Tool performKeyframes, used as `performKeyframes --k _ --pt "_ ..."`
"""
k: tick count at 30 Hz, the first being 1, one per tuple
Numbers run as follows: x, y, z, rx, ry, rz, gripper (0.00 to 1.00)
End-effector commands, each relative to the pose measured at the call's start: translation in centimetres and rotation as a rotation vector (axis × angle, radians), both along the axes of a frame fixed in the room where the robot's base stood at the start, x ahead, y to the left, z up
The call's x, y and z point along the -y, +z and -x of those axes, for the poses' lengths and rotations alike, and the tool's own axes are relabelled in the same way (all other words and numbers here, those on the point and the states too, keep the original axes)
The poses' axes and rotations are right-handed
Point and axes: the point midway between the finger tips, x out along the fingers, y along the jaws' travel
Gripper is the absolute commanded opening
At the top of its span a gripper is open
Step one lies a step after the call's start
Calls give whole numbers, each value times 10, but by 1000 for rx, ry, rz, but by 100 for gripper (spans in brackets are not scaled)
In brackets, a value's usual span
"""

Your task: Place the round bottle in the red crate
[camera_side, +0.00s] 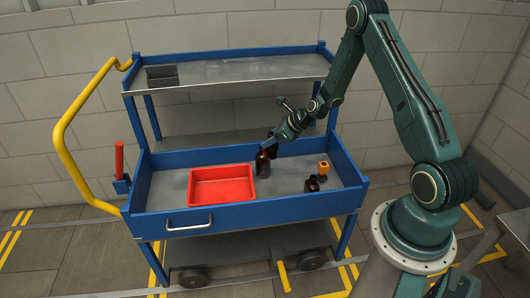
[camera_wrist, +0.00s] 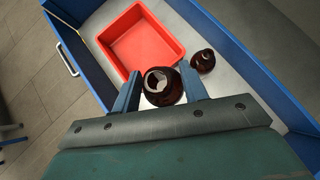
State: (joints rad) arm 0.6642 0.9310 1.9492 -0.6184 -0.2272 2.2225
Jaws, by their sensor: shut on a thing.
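My gripper (camera_side: 270,142) is shut on a dark amber bottle with a rounded shoulder, the round bottle (camera_wrist: 162,88). In the wrist view its open mouth faces the camera between the two fingers (camera_wrist: 160,88). In the side view the bottle (camera_side: 273,151) is partly hidden and seems raised above the cart's tray, right of the red crate. The red crate (camera_side: 192,203) sits on the tray and looks empty; it also shows in the wrist view (camera_wrist: 107,38), ahead of the held bottle.
A small dark bottle (camera_side: 311,185) and an orange-topped item (camera_side: 323,168) stand farther right. Blue walls (camera_side: 260,211) edge the tray, under an upper shelf (camera_side: 235,71).

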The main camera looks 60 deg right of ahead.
Motion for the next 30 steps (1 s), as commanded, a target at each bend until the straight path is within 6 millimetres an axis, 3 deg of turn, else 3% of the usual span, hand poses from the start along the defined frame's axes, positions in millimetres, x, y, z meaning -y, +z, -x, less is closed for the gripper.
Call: performKeyframes --k 8,18,24,30 --pt "-29 -1 -48 -5 38 4 15" --pt "-96 3 -125 -4 75 4 15" --pt "-125 7 -151 -1 79 -2 15" --pt "-134 9 -159 2 78 -4 15"
